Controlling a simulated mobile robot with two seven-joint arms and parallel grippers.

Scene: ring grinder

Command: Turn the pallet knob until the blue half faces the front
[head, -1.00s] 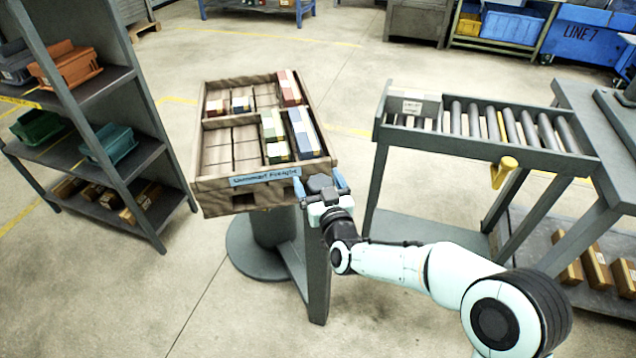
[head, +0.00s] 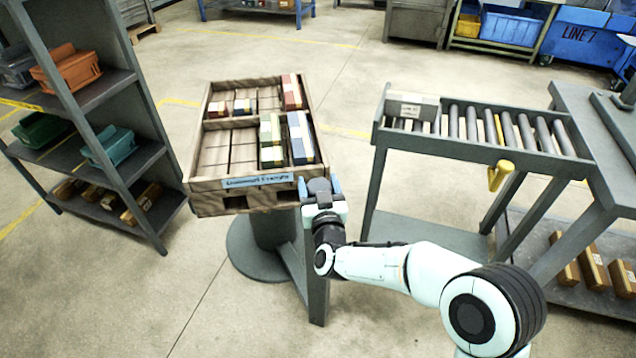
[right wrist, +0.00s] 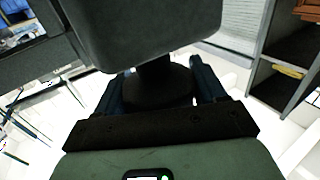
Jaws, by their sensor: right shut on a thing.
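The wooden pallet (head: 205,187) sits on a grey pedestal stand, with a pale blue label strip (head: 258,181) on its near wall. A divider splits it into a near and a far part. Blue-topped boxes (head: 300,138) stand in its near right part; I cannot tell which half counts as the blue one. The dark grey knob (head: 319,185) is at the pallet's near right corner. My right gripper (head: 319,190) is shut around it, with blue fingers on both sides. The right wrist view shows the knob's dark round stem (right wrist: 160,85) between the fingers. My left gripper is not in view.
Shelves with bins (head: 75,70) stand at the left. A roller conveyor (head: 480,135) with a yellow handle (head: 500,175) stands at the right. The pedestal's round base (head: 255,255) and a grey leg (head: 316,285) are below the pallet. Floor in front is clear.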

